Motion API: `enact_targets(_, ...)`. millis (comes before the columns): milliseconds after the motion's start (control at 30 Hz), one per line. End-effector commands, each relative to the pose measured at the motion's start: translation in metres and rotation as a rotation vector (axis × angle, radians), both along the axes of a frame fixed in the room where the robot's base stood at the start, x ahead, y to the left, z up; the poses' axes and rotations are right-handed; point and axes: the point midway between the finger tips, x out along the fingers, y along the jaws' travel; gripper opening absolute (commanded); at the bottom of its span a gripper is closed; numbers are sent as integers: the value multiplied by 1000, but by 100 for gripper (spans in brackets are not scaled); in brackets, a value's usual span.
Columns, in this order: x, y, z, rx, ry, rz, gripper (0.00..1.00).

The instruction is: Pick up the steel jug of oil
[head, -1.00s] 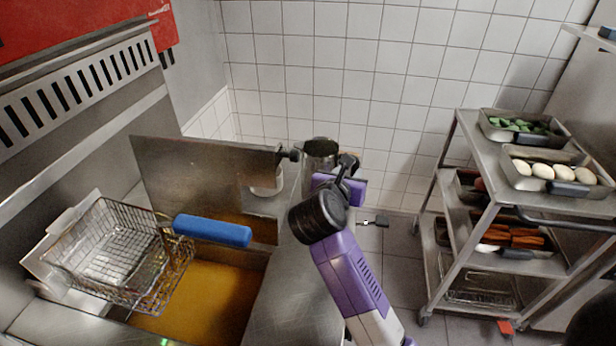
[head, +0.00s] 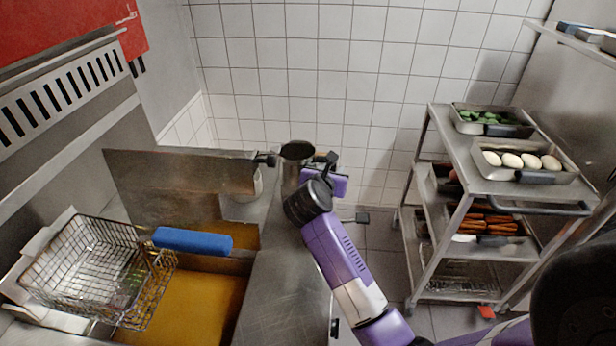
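The steel jug (head: 290,172) stands upright on the metal counter by the tiled wall, at the right end of the fryer. Its round open mouth faces up and its inside looks dark; I cannot make out the oil. My gripper (head: 325,172), purple and black, is at the jug's right side, close to its upper part. The black wrist and purple arm hide the jug's lower right. The fingers are small and partly hidden. I cannot tell whether they touch the jug or how far apart they are.
An upright steel plate (head: 180,185) with a black knob stands left of the jug. A wire basket (head: 90,270) with a blue handle (head: 192,240) sits by yellow oil (head: 205,305) in the fryer. A trolley (head: 480,187) with food trays stands right. Floor between is open.

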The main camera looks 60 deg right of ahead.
Motion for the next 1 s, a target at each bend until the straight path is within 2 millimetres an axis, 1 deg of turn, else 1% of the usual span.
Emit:
enact_targets(67, 0, 0, 0, 0, 0, 0, 31)
enact_targets(200, 0, 0, 0, 0, 0, 0, 3)
enact_targets(233, 0, 0, 0, 0, 0, 0, 0)
enact_targets(1000, 0, 1, 0, -1, 1, 0, 0)
